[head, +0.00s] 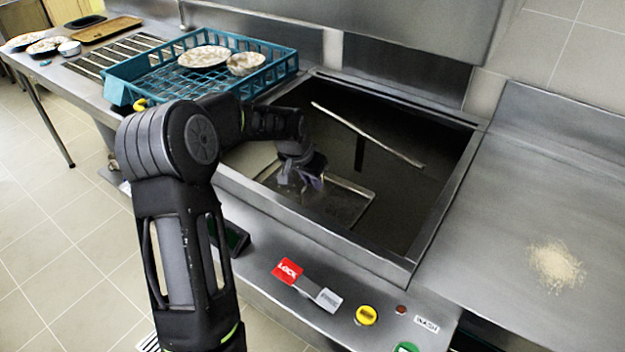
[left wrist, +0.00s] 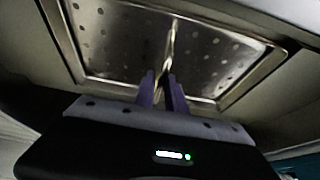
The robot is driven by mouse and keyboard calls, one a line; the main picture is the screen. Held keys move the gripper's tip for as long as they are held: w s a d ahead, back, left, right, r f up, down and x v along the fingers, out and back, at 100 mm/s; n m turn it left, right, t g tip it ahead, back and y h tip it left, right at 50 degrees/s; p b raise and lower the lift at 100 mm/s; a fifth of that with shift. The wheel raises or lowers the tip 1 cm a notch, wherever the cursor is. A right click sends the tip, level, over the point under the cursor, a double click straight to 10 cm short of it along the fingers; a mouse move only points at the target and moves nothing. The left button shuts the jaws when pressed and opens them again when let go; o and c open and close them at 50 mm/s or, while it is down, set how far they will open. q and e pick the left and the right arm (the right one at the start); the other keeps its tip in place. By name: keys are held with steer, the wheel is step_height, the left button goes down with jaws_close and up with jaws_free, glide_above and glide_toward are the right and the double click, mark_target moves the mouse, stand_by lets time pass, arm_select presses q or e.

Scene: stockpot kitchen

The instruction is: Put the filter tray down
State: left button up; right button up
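The filter tray (head: 352,208) is a flat perforated metal panel with a raised metal rim, low inside the dark open well of the machine. In the left wrist view the filter tray (left wrist: 112,62) fills the upper part, with a thin bar across its middle. My left gripper (head: 314,182) reaches down into the well over the tray. Its purple fingers (left wrist: 161,88) stand close together on either side of the bar, closed on it. My arm and hand hide part of the tray. Whether the tray touches the well's bottom cannot be told. My right gripper is not in view.
A long metal bar (head: 366,135) spans the well (head: 440,205). A teal dish rack (head: 140,88) with plates stands at the left. The front panel has a red lock lever (head: 287,271) and a yellow button (head: 367,315). Crumbs (head: 556,265) lie on the otherwise clear right counter.

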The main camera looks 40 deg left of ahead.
arm_select(q)
steer(key=shift+o, duration=1.4)
steer(key=shift+r, duration=0.25)
steer(key=v, duration=1.2)
